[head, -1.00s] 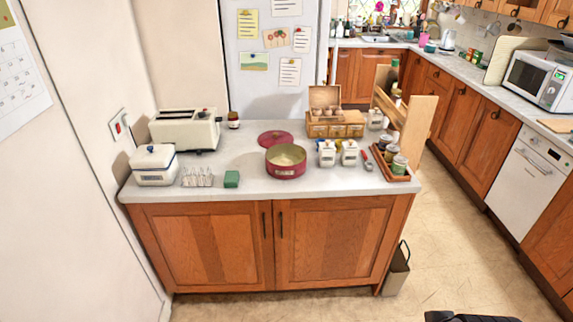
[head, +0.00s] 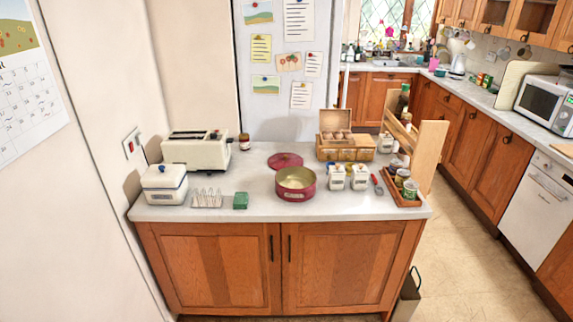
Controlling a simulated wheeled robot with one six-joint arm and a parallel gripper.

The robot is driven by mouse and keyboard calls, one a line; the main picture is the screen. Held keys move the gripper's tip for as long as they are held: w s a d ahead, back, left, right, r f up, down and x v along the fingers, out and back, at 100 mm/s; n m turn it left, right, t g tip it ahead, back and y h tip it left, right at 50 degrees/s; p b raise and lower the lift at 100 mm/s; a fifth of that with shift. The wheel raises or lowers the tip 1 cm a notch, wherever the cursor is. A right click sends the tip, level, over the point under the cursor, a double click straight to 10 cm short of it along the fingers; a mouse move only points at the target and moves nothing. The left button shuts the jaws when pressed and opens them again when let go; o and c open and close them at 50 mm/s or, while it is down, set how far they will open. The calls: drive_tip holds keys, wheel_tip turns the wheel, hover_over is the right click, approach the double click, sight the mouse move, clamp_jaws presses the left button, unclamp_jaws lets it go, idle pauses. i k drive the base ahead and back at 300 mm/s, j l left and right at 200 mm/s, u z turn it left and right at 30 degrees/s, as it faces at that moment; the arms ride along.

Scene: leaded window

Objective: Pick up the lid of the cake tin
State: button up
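The cake tin (head: 296,190) is a round, dark red tin standing open on the counter, with a pale inside showing. Its lid (head: 285,160) is a flat, dark red disc lying on the counter just behind the tin and slightly to its left. The tin's rim comes close to the lid's front edge in the picture; I cannot tell whether they touch. My gripper is not in view.
The counter (head: 250,213) also holds a toaster (head: 196,150), white bread bin (head: 164,184), toast rack (head: 207,198), green sponge (head: 240,201), two white canisters (head: 337,177), egg box (head: 346,148) and jar tray (head: 408,200). A bag (head: 408,295) stands on the floor at right.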

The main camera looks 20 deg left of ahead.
sight(277, 162)
drive_tip(key=i+j+u, duration=0.3)
drive_tip(key=i, duration=0.7)
drive_tip(key=i+u, duration=0.25)
drive_tip(key=i, duration=0.75)
drive_tip(key=j, duration=0.1)
